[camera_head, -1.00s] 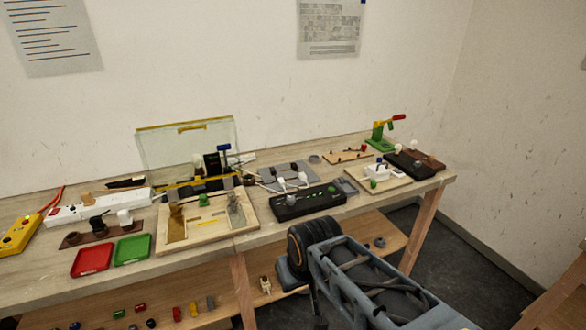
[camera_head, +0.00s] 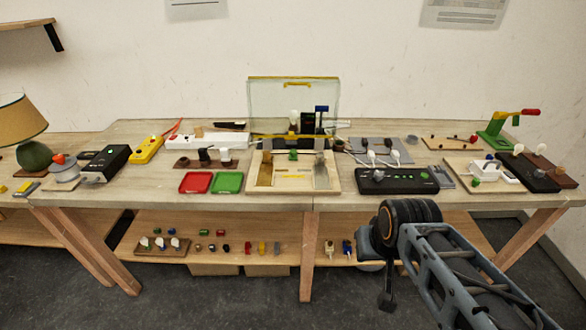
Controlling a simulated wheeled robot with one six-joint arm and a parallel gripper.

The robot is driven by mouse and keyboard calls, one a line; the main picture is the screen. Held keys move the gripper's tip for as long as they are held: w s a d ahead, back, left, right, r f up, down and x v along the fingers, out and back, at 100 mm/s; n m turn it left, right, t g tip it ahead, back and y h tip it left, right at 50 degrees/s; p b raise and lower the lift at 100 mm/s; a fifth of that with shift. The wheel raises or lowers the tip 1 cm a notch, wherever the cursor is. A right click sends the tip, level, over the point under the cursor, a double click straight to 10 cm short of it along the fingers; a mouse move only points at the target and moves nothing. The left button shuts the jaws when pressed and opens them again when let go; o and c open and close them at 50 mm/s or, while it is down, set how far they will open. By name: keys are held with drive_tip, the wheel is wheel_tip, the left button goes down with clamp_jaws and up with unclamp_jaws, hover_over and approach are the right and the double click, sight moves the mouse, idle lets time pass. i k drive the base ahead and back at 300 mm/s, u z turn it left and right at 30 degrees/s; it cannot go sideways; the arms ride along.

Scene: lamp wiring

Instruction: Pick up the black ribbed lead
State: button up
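I cannot pick out the black ribbed lead for certain. Two leads with white plugs (camera_head: 371,155) and dark ends lie on a grey board (camera_head: 406,152) at the back of the bench, right of centre. They are too small to show ribbing. Thin dark cable also shows left of this board, near the glass-fronted box. My blue-grey arm rises from the lower right, in front of the bench. A small dark part at its end (camera_head: 387,297) hangs below bench height, well apart from the leads. Its fingers cannot be made out.
A black power strip (camera_head: 397,181) lies in front of the grey board. A wooden tray (camera_head: 292,187) with an upright clear panel (camera_head: 293,98) stands mid-bench. Red (camera_head: 196,183) and green (camera_head: 229,182) trays lie left. A lower shelf (camera_head: 215,228) holds small parts.

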sight(387, 142)
drive_tip(key=z, duration=0.15)
drive_tip(key=k, duration=0.45)
drive_tip(key=z, duration=1.3)
drive_tip(key=i, duration=1.05)
drive_tip(key=u, duration=1)
drive_tip(key=i, duration=0.85)
drive_tip(key=u, duration=0.85)
